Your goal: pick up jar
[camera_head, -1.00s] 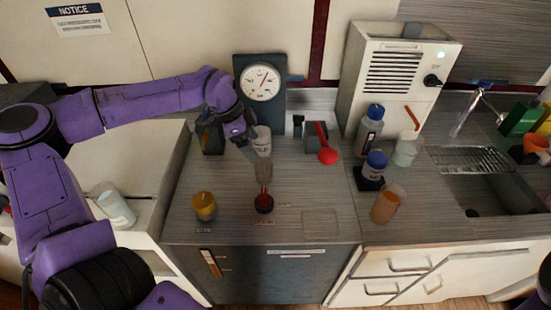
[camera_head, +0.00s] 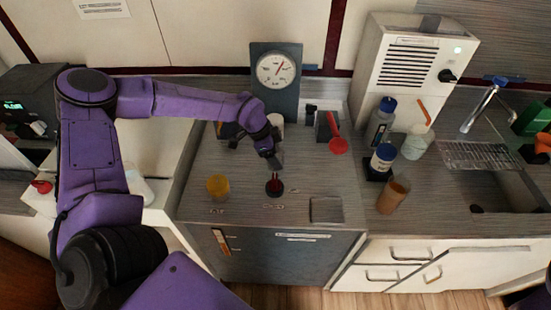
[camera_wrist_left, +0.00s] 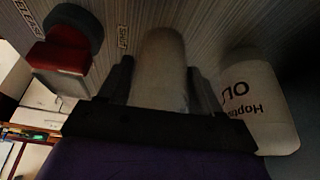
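The jar (camera_wrist_left: 160,65) appears to be the plain grey-beige rounded container between my left gripper's fingers in the wrist view. My left gripper (camera_wrist_left: 160,85) has one dark finger on each side of it, very close to its walls. I cannot tell whether the fingers press on it. In the head view my left gripper (camera_head: 273,157) is low over the counter, just behind the red-topped button, and mostly hides the jar. My right gripper is out of view.
A white lettered container (camera_wrist_left: 262,105) stands close beside the gripper. The red button (camera_head: 274,187) and a yellow jar (camera_head: 217,187) are in front. A dial gauge (camera_head: 276,70) stands behind. Bottles (camera_head: 383,158) and an amber cup (camera_head: 393,195) are to the right.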

